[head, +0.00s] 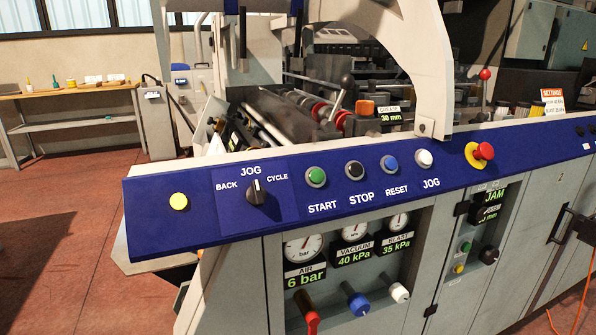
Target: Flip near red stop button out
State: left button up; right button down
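The near red stop button (484,151) is a red mushroom head on a yellow round collar (472,156). It sits on the sloped blue control panel (330,206), right of the white JOG button (424,158). Its head stands off the collar toward the right; I cannot tell whether it is pressed in or out. Neither of my grippers is in the head view.
The panel also carries a black JOG selector (256,192), a green START button (316,177), a black STOP button (354,170) and a blue RESET button (389,163). Gauges and coloured knobs sit below. Open red floor (70,230) lies at left.

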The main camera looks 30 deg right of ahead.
aim_at(485, 151)
jog(key=l+z, duration=0.1)
jog(key=z, duration=1.25)
jog(key=i+j, duration=0.05)
